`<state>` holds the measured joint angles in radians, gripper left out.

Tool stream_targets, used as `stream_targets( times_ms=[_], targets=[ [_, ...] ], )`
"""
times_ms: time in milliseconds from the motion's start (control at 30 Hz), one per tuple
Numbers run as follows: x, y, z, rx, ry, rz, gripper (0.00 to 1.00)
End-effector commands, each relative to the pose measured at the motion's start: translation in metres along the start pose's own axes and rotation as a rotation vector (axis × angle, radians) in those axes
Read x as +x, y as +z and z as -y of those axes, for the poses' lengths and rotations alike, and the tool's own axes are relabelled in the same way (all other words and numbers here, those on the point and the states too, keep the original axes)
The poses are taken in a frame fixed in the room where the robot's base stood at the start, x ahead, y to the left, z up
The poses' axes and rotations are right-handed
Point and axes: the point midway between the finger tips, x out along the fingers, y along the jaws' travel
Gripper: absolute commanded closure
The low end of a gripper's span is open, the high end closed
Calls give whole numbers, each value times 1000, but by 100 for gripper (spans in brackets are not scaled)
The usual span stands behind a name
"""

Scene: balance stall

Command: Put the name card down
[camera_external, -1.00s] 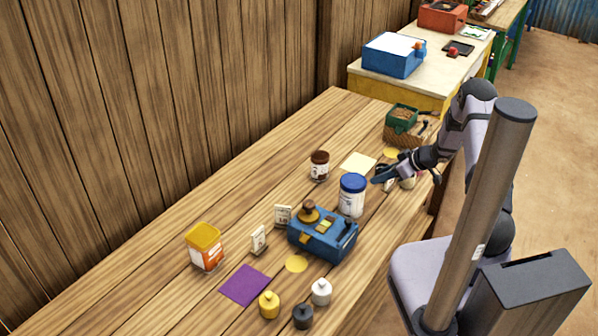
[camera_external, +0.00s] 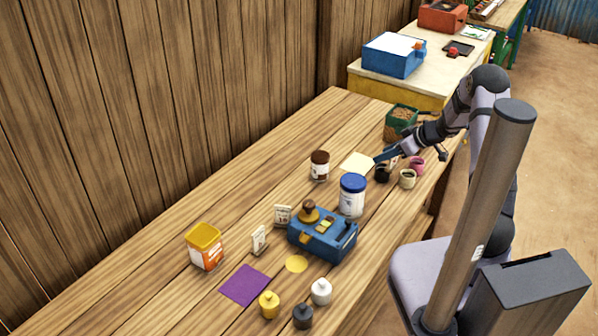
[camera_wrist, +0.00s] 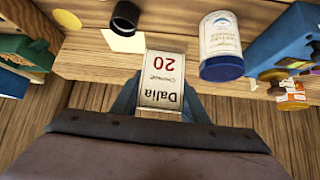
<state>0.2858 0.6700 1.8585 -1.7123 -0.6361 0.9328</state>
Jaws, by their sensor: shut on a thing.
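The name card (camera_wrist: 163,82) is white with "Dalia" and a red "20" on it, and shows upside down in the wrist view. My gripper (camera_wrist: 160,104) is shut on it, with a blue finger on each side. In the external view my gripper (camera_external: 380,159) is over the far right part of the table, near a pale yellow square (camera_external: 357,163) and a black cup (camera_external: 382,174). The card is hard to make out there. I cannot tell how far it is above the table.
A white jar with a blue lid (camera_external: 352,194) and a brown-lidded jar (camera_external: 319,165) stand nearby. A blue scale (camera_external: 322,234), two small cards and several weights are nearer. A green box (camera_external: 402,118) and pink cup (camera_external: 417,164) stand near my arm. The table's left side is mostly clear.

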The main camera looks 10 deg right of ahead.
Motion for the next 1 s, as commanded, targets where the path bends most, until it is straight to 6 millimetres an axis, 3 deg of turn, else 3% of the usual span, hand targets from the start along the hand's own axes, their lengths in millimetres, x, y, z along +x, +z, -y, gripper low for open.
stream_targets(
  times_ms=[133, 467, 700, 1000],
  targets=[
    [-12, -17, 1, -8, -4, -1, 86],
    [39, -69, 37, -160, -155, -1, 86],
    [86, -117, 105, -355, -351, 0, 86],
    [119, -144, 192, -558, -559, 1, 86]
  ],
)
